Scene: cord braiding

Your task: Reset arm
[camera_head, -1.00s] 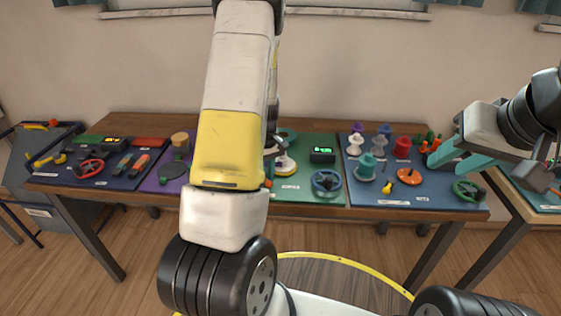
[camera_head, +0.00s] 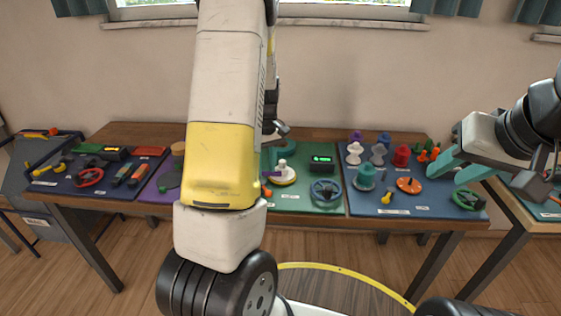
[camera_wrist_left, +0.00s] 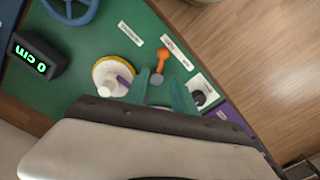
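My left arm rises through the middle of the head view and hides most of its gripper. My right gripper (camera_head: 449,172) is at the right of the head view. Its teal fingers are apart and empty, above the right end of the table.
A long wooden table (camera_head: 125,132) carries blue, purple and green mats with several parts. A display box (camera_head: 321,161) and a blue handwheel (camera_head: 326,192) sit on the green mat. Coloured pegs and an orange disc (camera_head: 409,185) are on the right blue mat (camera_head: 400,207). Another table stands at far right.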

